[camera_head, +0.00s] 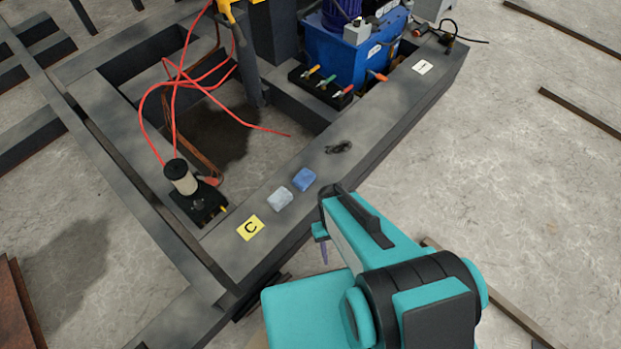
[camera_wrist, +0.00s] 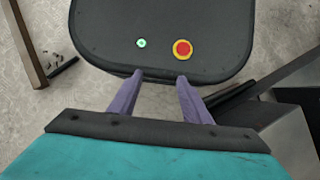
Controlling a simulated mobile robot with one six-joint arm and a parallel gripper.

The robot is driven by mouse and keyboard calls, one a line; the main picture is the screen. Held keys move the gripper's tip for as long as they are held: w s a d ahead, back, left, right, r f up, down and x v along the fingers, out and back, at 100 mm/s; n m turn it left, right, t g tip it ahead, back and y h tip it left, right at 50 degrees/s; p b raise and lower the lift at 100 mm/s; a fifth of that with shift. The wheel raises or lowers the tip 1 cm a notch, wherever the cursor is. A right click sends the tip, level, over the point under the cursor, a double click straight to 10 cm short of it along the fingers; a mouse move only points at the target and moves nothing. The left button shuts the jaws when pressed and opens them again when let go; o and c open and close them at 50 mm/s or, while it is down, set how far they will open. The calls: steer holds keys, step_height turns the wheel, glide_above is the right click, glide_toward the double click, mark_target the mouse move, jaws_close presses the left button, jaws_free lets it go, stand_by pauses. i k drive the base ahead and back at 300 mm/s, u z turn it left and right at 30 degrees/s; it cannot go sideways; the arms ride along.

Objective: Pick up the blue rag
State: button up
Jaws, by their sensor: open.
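The blue rag (camera_head: 304,180) lies folded on the dark grey steel beam (camera_head: 250,225) in the head view, just right of a pale grey-white rag (camera_head: 280,199). In the head view my teal arm reaches in from the lower right, and one purple finger of my gripper (camera_head: 323,250) shows below and right of the blue rag, apart from it. In the wrist view my gripper (camera_wrist: 158,92) shows two purple fingers spread apart with nothing between them. The blue rag is not in the wrist view.
A black block with a spool (camera_head: 180,177) and red cables stands left. A blue box (camera_head: 345,50) stands at the back.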

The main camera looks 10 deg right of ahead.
mark_target(304, 180)
steer(key=z, duration=0.35)
steer(key=k, duration=1.65)
steer(key=u, duration=0.25)
steer(key=i, duration=1)
steer(key=u, duration=0.1)
